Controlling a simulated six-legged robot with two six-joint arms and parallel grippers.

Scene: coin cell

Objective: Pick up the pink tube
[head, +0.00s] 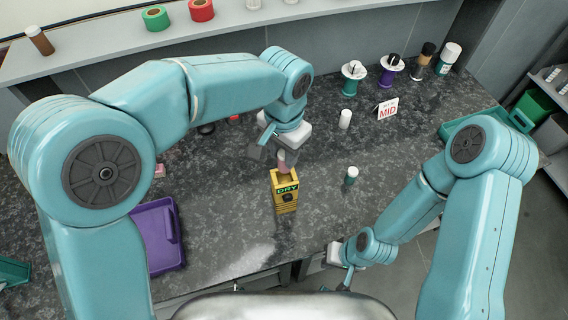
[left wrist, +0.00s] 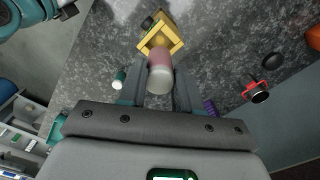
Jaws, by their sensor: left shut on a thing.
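The pink tube (left wrist: 160,72), with a pale cap end, is between the fingers of my left gripper (left wrist: 160,90) in the left wrist view. In the head view a bit of the pink tube (head: 283,167) shows below my left gripper (head: 284,152), which is shut on it. The tube's lower end is at the open top of a yellow holder marked DRY (head: 285,198); I cannot tell whether it is inside or just above. My right gripper (head: 341,267) hangs low near the counter's front edge, away from the tube; its jaws are unclear.
A small teal-and-white tube (head: 351,176) stands right of the holder. Behind are a white cylinder (head: 345,119), a MID sign (head: 387,108) and spools (head: 389,70). A purple tray (head: 157,236) lies at the left. Counter between tray and holder is clear.

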